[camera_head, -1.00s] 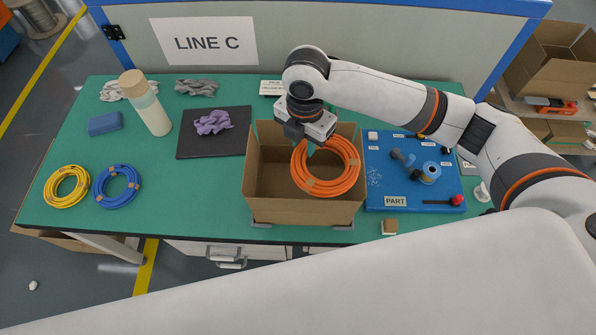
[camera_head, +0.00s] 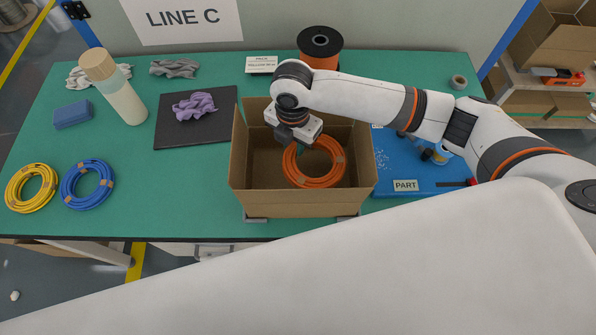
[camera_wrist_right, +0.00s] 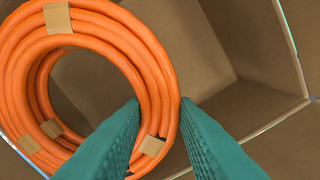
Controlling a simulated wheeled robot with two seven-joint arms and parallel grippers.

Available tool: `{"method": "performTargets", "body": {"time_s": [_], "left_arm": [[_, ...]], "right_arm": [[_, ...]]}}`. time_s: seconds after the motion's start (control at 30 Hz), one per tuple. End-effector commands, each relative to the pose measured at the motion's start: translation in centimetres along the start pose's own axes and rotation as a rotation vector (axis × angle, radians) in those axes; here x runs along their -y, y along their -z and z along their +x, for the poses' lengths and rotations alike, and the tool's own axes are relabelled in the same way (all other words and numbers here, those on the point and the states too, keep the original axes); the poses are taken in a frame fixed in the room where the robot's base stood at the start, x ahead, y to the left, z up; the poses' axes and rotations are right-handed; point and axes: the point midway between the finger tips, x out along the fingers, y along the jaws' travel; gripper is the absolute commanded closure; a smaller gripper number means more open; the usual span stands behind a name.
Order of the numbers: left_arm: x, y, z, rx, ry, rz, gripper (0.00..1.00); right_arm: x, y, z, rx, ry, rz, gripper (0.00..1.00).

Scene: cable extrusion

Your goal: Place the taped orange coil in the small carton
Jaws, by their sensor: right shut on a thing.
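The orange coil (camera_head: 337,166), wrapped with tan tape bands, is inside the open small carton (camera_head: 300,204), towards its right side. My right gripper (camera_head: 298,143) reaches down into the carton at the coil's upper left edge. In the right wrist view its two green fingers (camera_wrist_right: 162,103) close on the side of the coil (camera_wrist_right: 150,62) near a tape band. The brown carton walls and floor (camera_wrist_right: 190,45) show around and below the coil. Whether the coil touches the carton floor is hidden. My left gripper is not in view.
A blue board (camera_head: 400,180) labelled PART stands close to the carton's right. A yellow coil (camera_head: 31,188) and a blue coil (camera_head: 88,184) lie at left. An orange spool (camera_head: 320,55) stands at the back.

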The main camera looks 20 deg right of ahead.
Motion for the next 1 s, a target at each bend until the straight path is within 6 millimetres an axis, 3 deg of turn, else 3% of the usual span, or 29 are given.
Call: {"method": "performTargets", "body": {"time_s": [0.2, 0.37, 0.6, 0.97, 1.0], "left_arm": [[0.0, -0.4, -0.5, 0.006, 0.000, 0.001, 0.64], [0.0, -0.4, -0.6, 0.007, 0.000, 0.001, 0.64], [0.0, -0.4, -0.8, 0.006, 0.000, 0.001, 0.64], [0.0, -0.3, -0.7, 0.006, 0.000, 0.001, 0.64], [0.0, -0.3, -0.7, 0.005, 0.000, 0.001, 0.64]], "right_arm": [[0.0, -0.1, 3.6, 0.000, -0.001, -0.001, 1.00], [0.0, -0.1, 4.8, 0.001, -0.001, -0.001, 1.00], [-0.1, -0.1, 7.9, 0.000, -0.002, -0.001, 1.00], [0.0, 0.0, 8.4, -0.001, 0.001, -0.002, 1.00], [0.0, 0.0, 8.4, -0.001, 0.001, -0.002, 0.69]]}}
